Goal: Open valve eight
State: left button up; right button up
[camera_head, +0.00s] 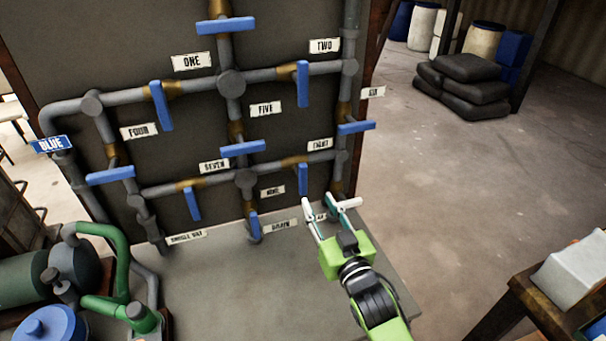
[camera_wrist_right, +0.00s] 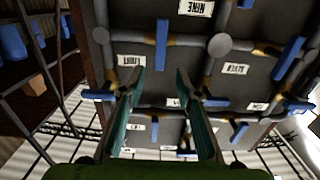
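Valve eight's blue handle (camera_head: 303,179) hangs upright, crosswise to its horizontal pipe, below the label EIGHT (camera_head: 320,144). In the right wrist view, which is upside down, this handle (camera_wrist_right: 162,45) lies ahead, in line with the gap between my fingers, with its label (camera_wrist_right: 131,61) to the lower left. My right gripper (camera_head: 332,204) is open and empty, in front of the panel's lower right part. Its left fingertip appears just below the handle's lower end; I cannot tell the exact distance. The open fingers also show in the right wrist view (camera_wrist_right: 156,72). My left gripper is out of view.
Nearby handles include valve nine (camera_head: 254,226), valve five (camera_head: 242,148) and valve six (camera_head: 356,127). Pipes cross the dark panel (camera_head: 200,125). Green pipes (camera_head: 118,262) and a blue-topped vat (camera_head: 48,327) stand at lower left. A wooden table (camera_head: 535,308) stands at lower right.

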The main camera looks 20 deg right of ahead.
aim_at(304, 177)
jog(key=w+p, duration=0.2)
jog(key=w, duration=1)
jog(key=shift+a, duration=0.2)
grip_shut()
